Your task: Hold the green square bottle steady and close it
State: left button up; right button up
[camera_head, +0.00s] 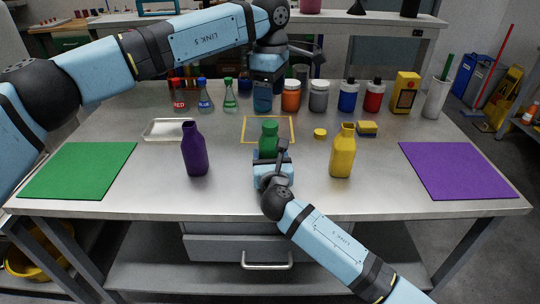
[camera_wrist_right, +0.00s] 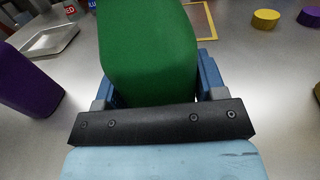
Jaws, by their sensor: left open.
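The green square bottle (camera_head: 269,135) stands near the middle of the table, at the front edge of a yellow square outline. It fills much of the right wrist view (camera_wrist_right: 150,50). My right gripper (camera_head: 271,160) is low at its near side, with one finger on each side of it, shut on the bottle. The fingers also show in the right wrist view (camera_wrist_right: 155,92). My left gripper (camera_head: 298,50) is open and empty, high above the back of the table. A round yellow cap (camera_head: 320,133) lies right of the bottle. I cannot make out a separate cap on the green bottle.
A purple bottle (camera_head: 195,150) stands left and a yellow bottle (camera_head: 342,152) right. Jars and flasks line the back. A green mat (camera_head: 80,170) and a purple mat (camera_head: 458,170) lie bare.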

aim_at(270, 123)
jog(key=c, duration=1.1)
pick_arm(q)
jog(key=n, duration=0.6)
jog(key=shift+n, duration=0.3)
jog(key=n, duration=0.4)
jog(key=shift+n, duration=0.3)
jog(key=n, duration=1.1)
jog(key=shift+f, duration=4)
